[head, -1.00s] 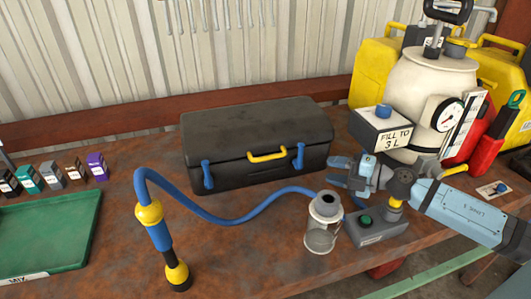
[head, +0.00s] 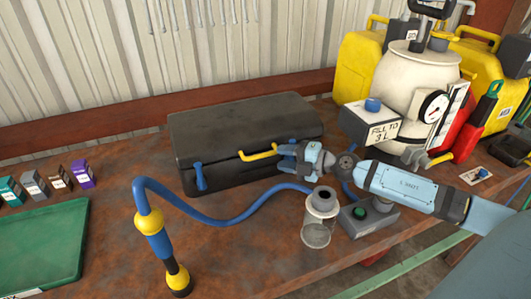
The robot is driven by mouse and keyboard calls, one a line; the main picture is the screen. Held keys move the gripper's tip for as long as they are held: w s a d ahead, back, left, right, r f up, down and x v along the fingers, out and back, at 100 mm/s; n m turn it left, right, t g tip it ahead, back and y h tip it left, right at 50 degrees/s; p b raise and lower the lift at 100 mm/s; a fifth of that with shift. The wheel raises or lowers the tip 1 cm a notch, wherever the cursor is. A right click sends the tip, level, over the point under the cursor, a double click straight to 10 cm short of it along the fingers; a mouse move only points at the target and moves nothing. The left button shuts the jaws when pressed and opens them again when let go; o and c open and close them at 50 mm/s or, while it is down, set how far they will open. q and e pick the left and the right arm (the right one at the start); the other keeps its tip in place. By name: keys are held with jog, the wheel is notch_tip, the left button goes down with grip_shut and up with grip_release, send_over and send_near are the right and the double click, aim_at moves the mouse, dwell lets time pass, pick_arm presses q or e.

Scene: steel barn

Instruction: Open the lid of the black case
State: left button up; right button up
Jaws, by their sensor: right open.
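The black case (head: 245,120) stands on the bench against the wall side with its lid down. A yellow handle (head: 258,153) is on its front, and a blue latch (head: 200,176) is at the front left. The front right latch is mostly hidden behind my right gripper. My right gripper (head: 281,156) is open at the right part of the case front, close to the right end of the yellow handle. I cannot tell whether it touches the handle or the latch. My left gripper is out of view.
A grey box with a green button (head: 366,215) sits under my right arm. A cream tank (head: 407,85) stands at right, a green tray (head: 40,250) at left.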

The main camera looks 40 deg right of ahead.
aim_at(268, 155)
jog(key=shift+p+x, duration=0.5)
jog(key=shift+x, duration=2.45)
jog(key=shift+c, duration=0.4)
grip_shut()
